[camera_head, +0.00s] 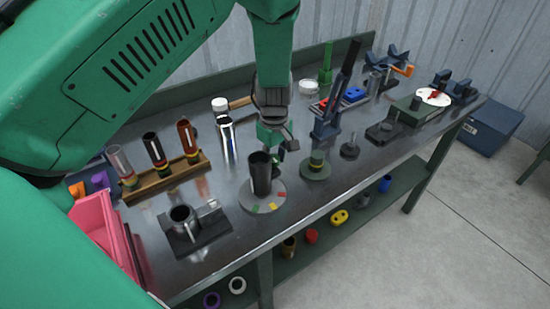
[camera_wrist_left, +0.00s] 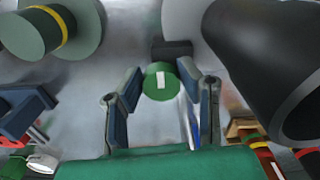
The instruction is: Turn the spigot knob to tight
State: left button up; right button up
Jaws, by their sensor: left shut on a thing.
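My left gripper (camera_head: 282,143) points down over the middle of the bench, just behind a dark upright cylinder (camera_head: 260,175). In the left wrist view its two blue-grey fingers (camera_wrist_left: 165,95) stand either side of a round green knob (camera_wrist_left: 160,84) with a white mark, and the gripper is shut on it. A dark block (camera_wrist_left: 172,49) shows beyond the knob. In the head view the knob is mostly hidden by the gripper and I cannot make it out clearly. My right gripper is not in view.
The dark cylinder (camera_wrist_left: 270,60) is close on the right in the wrist view. A green round piece with a yellow band (camera_head: 316,163) stands to the right. A wooden rack (camera_head: 167,178) with tubes and a chrome cylinder (camera_head: 227,140) are to the left. A blue upright tool (camera_head: 330,118) stands behind.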

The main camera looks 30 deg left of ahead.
pick_arm(q)
jog(key=shift+w+a+r, duration=0.1)
jog(key=shift+a, duration=0.15)
jog(key=shift+m+p, duration=0.4)
jog(key=shift+m, duration=0.3)
jog(key=m+p, duration=0.1)
jog(key=m, duration=0.1)
jog(key=shift+m, duration=0.3)
jog(key=m+p, duration=0.1)
jog(key=m, duration=0.3)
jog(key=shift+w+a+m, duration=0.1)
jog(key=shift+a+m, duration=0.05)
jog(key=shift+m, duration=0.15)
jog(key=m+p, duration=0.1)
jog(key=m, duration=0.3)
jog(key=m+p, duration=0.1)
jog(key=m, duration=0.4)
jog(key=o, duration=1.1)
jog(key=shift+w, duration=0.1)
jog(key=shift+o, duration=0.2)
jog(key=shift+f, duration=0.2)
